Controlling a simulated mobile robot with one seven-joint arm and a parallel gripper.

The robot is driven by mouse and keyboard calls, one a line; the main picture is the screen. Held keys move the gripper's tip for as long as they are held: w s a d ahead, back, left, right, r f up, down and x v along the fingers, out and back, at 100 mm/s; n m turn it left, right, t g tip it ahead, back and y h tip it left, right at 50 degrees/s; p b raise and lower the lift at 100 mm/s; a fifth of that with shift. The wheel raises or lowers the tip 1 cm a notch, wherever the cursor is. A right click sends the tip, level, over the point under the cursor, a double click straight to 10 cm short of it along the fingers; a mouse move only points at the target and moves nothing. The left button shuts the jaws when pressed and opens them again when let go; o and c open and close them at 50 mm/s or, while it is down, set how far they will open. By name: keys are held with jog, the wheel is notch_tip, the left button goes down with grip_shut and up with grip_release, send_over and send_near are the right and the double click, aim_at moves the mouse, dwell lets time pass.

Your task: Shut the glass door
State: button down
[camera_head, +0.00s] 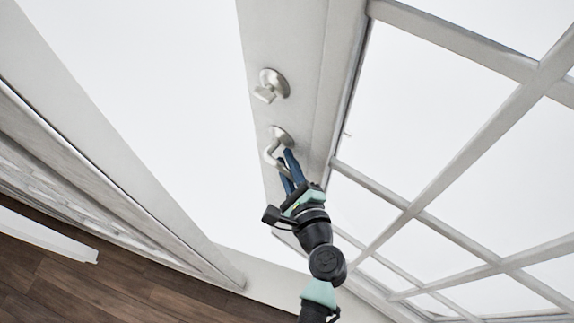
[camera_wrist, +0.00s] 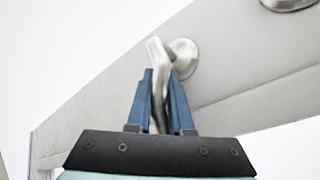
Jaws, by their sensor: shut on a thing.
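The glass door (camera_head: 300,60) has a pale frame with panes divided by bars, and it fills the right half of the head view. Its frame also crosses the wrist view (camera_wrist: 240,70). A silver lever handle (camera_head: 282,134) sits on the door's frame, below a round lock knob (camera_head: 272,85). My gripper (camera_head: 288,165) reaches up to the handle. In the wrist view, the blue fingers (camera_wrist: 160,95) are shut on the handle (camera_wrist: 155,55), one finger on each side. A bright gap lies left of the door's edge in the head view.
A pale door frame or panel (camera_head: 110,170) slants along the left of the head view. Dark wood floor (camera_head: 130,290) shows at the bottom left, with a white strip (camera_head: 45,232) above it. The space between panel and door looks empty.

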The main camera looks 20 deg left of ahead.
jog(key=f+m+t+y+b, duration=0.1)
jog(key=f+b, duration=0.1)
jog(key=b, duration=0.3)
jog(key=shift+w+a, duration=0.1)
jog(key=b, duration=0.2)
jog(key=m+t+y+b, duration=0.1)
jog(key=b, duration=0.2)
jog(key=shift+a+f+t, duration=0.15)
jog(key=shift+a+t, duration=0.05)
jog(key=shift+t, duration=0.1)
jog(key=b, duration=0.2)
jog(key=m+t+b, duration=0.1)
jog(key=b, duration=0.1)
jog(key=shift+w+a+y, duration=0.1)
jog(key=shift+a+y, duration=0.15)
jog(key=shift+y, duration=0.15)
jog(key=shift+m+b, duration=0.3)
jog(key=shift+b, duration=0.25)
jog(key=shift+t+b, duration=0.4)
jog(key=shift+a, duration=0.1)
